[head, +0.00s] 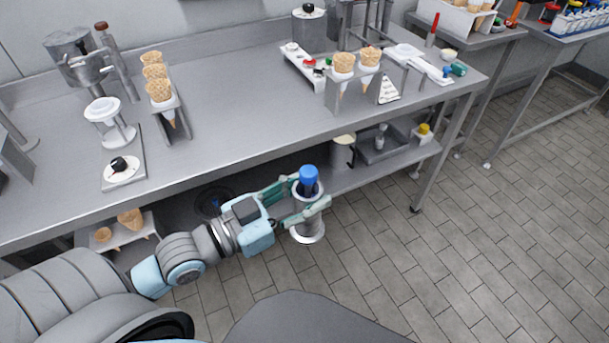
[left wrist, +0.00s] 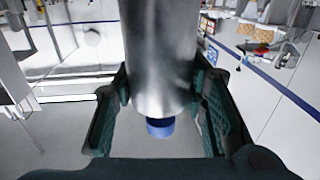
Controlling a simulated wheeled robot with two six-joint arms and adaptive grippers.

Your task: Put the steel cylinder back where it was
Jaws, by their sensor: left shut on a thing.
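The steel cylinder (head: 309,231) has a blue top (head: 309,178) and a flared lower end. It is roughly upright in front of the steel table's front edge, above the tiled floor. My left gripper (head: 303,205) comes in from the left and is shut on it, with one green finger on each side. In the left wrist view the cylinder (left wrist: 158,60) fills the middle between the dark green fingers, its blue part (left wrist: 160,127) at the lower end. My right gripper is not in view.
The steel table (head: 245,95) carries cone stands with wafer cones (head: 155,72) and several tools. Its lower shelf (head: 350,178) holds a pale-lidded canister (head: 343,150) and a tray (head: 385,150), close behind the cylinder. Open tiled floor (head: 480,250) lies to the right.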

